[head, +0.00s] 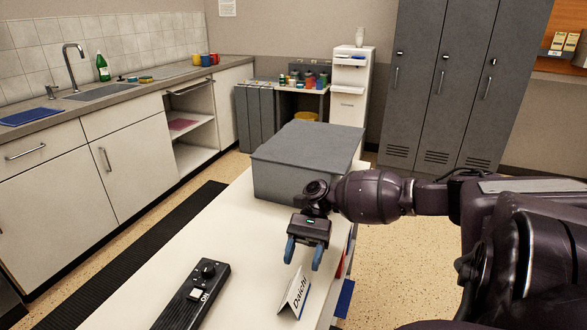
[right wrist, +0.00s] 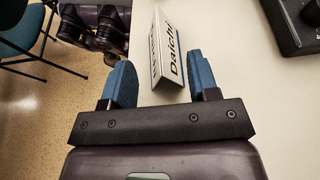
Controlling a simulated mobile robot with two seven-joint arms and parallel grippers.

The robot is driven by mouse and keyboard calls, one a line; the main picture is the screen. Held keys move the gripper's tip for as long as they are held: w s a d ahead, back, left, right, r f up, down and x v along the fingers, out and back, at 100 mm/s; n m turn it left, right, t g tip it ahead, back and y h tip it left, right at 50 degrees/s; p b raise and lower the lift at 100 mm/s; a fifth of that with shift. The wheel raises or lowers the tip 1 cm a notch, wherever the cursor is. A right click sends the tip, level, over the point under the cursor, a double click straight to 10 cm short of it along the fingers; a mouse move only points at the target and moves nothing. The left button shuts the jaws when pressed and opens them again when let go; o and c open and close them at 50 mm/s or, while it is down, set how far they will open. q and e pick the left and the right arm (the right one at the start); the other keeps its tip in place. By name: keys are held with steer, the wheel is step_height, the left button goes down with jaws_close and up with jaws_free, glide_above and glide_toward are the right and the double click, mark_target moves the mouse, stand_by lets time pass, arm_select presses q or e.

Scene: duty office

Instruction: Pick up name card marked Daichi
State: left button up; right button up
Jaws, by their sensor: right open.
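The name card (head: 294,293) marked Daichi stands as a folded white tent on the white table (head: 217,245), near its right edge. It also shows in the right wrist view (right wrist: 170,50), ahead of the fingers, with its lettering readable. My right gripper (head: 302,256) is open, with blue fingers pointing down, above and just behind the card in the head view. In the right wrist view the right gripper (right wrist: 158,82) has its fingers apart, and the near end of the card reaches toward the gap between them. My left gripper is not seen in the head view.
A grey lidded box (head: 306,160) stands on the table behind my right gripper. A black control box (head: 192,296) with a knob and switch lies left of the card. In the right wrist view a blue chair (right wrist: 24,30) stands beside the table.

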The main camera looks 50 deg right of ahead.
mark_target(297, 276)
steer(key=shift+x, duration=2.25)
steer(key=shift+r, duration=0.1)
steer(key=c, duration=1)
